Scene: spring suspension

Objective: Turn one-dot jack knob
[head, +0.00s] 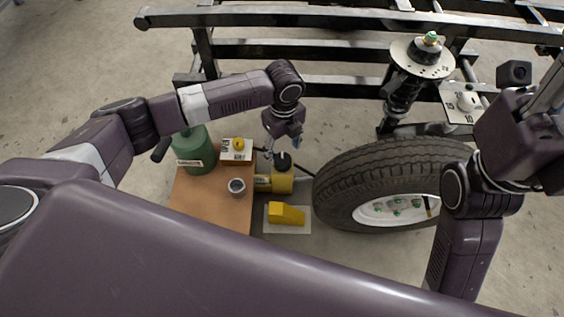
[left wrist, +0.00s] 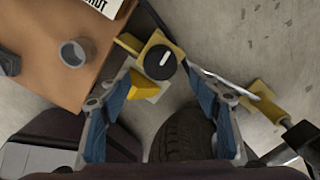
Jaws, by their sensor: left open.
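The jack (head: 275,184) is yellow and lies on the floor between the bench and the tyre. Its round black knob (head: 283,160) stands up at its far side. In the left wrist view the knob (left wrist: 160,62) has a white pointer line and sits on a yellow plate. I cannot make out any dots. My left gripper (head: 282,145) points down just above the knob. In the left wrist view its blue-padded fingers (left wrist: 166,100) are wide apart, empty, with the knob ahead between them. My right arm is at the right; its fingers are not clear.
A yellow wedge (head: 286,213) lies beside the tyre (head: 345,180). A strut (head: 405,90) and black frame stand behind.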

